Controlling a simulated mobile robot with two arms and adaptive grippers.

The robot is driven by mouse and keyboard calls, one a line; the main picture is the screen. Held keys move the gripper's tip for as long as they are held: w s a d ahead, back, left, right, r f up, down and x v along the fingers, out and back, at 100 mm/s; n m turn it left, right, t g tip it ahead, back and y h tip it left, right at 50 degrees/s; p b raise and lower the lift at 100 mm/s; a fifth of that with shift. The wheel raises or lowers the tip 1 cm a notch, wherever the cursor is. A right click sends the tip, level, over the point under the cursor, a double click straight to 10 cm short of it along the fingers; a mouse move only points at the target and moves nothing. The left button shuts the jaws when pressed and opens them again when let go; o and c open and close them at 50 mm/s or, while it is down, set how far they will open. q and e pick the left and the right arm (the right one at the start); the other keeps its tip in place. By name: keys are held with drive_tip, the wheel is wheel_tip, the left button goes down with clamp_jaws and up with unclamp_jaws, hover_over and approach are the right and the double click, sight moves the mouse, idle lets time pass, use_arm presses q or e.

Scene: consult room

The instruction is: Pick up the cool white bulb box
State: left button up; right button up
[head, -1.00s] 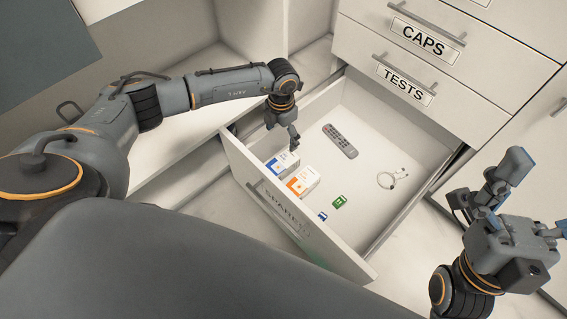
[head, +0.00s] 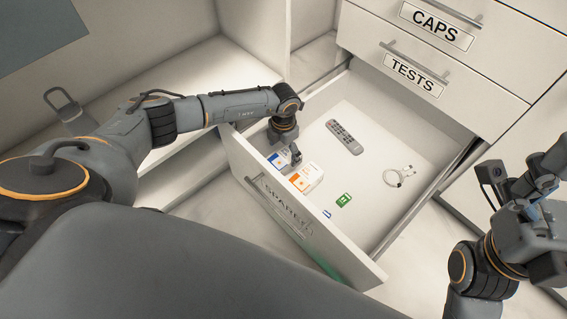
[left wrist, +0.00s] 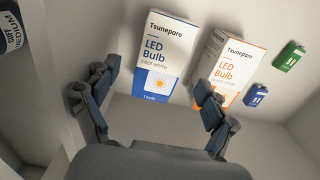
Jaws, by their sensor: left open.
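The cool white bulb box (left wrist: 165,45) is white with a blue lower part and reads "LED Bulb cool white" in the left wrist view. In the head view the same box (head: 277,161) lies in the open drawer near its front panel, partly hidden by my left gripper (head: 291,157). In the left wrist view my left gripper (left wrist: 157,86) is open, its fingers either side of the box's near end; I cannot tell whether they touch it. The right finger overlaps the orange-marked warm white box (left wrist: 229,65) beside it. My right gripper (head: 525,180) is at the right edge, partly cut off.
The drawer (head: 285,215), labelled SPARES, also holds a grey remote (head: 345,137), a white cable (head: 400,177), a green item (head: 344,200) and a small blue item (head: 327,214). Closed TESTS (head: 413,75) and CAPS drawers stand behind. The drawer's middle floor is clear.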

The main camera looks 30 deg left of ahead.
sight(284, 157)
use_arm(q)
wheel_tip(284, 157, down, 4)
drive_tip(key=shift+f+b, duration=0.25)
drive_tip(key=shift+b, duration=0.8)
drive_tip(key=c, duration=1.2)
drive_tip(key=shift+r, duration=0.1)
